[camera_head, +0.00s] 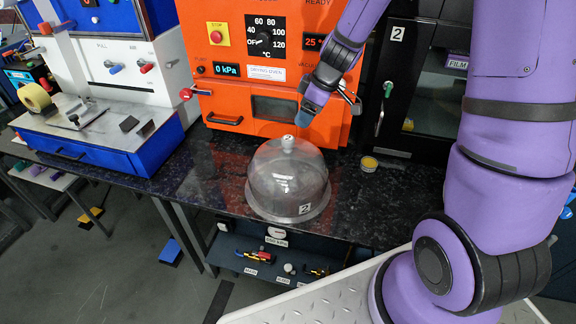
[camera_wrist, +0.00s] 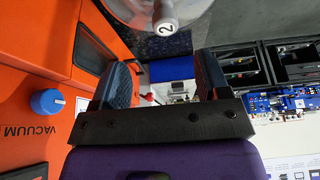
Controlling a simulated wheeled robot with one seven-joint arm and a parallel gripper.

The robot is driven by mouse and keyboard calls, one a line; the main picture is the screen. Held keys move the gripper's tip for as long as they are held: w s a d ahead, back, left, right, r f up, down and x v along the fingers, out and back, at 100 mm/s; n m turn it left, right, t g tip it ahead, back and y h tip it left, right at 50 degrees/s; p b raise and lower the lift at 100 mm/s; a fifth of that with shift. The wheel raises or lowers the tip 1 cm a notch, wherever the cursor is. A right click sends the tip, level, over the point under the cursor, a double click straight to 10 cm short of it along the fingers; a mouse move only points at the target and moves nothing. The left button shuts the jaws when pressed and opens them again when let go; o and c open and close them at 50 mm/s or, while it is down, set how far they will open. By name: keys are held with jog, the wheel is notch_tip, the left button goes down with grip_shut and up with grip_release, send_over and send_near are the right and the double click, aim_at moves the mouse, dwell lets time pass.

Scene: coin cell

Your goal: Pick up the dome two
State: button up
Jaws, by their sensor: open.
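Dome two (camera_head: 286,180) is a clear bell-shaped cover with a round knob on top and a "2" label at its base, standing upright on the dark speckled counter. Its pale knob, also marked "2", shows at the top of the wrist view (camera_wrist: 166,18). My gripper (camera_head: 314,102) is above and slightly right of the dome, in front of the orange oven, apart from the knob. In the wrist view the two dark fingers (camera_wrist: 163,68) are spread with nothing between them. The knob lies beyond the fingertips.
The orange vacuum oven (camera_head: 227,103) stands close behind the dome. A small yellow-topped tin (camera_head: 368,163) sits to its right, near a black cabinet (camera_head: 408,120). A blue and white machine (camera_head: 110,150) is at left. Bare counter (camera_head: 215,170) lies left of the dome.

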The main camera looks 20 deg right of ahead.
aim_at(289, 138)
jog(key=x, duration=0.5)
jog(key=shift+a+f, duration=0.1)
jog(key=shift+f, duration=0.2)
jog(key=f, duration=0.1)
jog(key=a+f, duration=0.2)
jog(key=shift+w, duration=0.3)
jog(key=shift+x, duration=0.85)
jog(key=shift+c, duration=0.4)
grip_shut()
